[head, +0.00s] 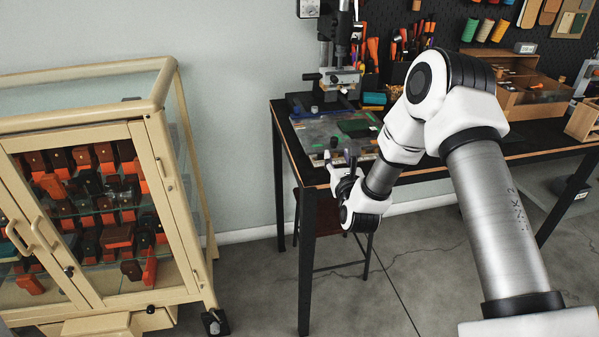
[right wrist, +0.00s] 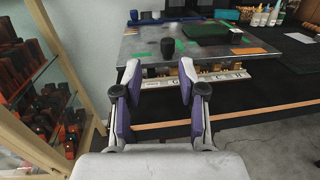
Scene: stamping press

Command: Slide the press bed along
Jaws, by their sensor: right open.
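The stamping press (head: 339,70) stands at the back left of the black workbench. A flat grey plate with coloured scraps on it, which looks like the press bed or a mat (head: 318,130), lies in front of the press; it also shows in the right wrist view (right wrist: 145,45). A short dark knob (right wrist: 167,48) stands near the plate's front edge. My right gripper (head: 340,157) is open and empty at the bench's front left edge. In the right wrist view its fingers (right wrist: 158,75) point toward the knob, with a visible gap. My left gripper is out of view.
A pale ruler-like strip (right wrist: 215,76) runs along the plate's front. A dark green pad (right wrist: 205,33) lies on the plate. A cream glass cabinet (head: 160,130) with several orange and brown blocks stands at left. A wooden organiser (head: 530,95) sits on the bench's right.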

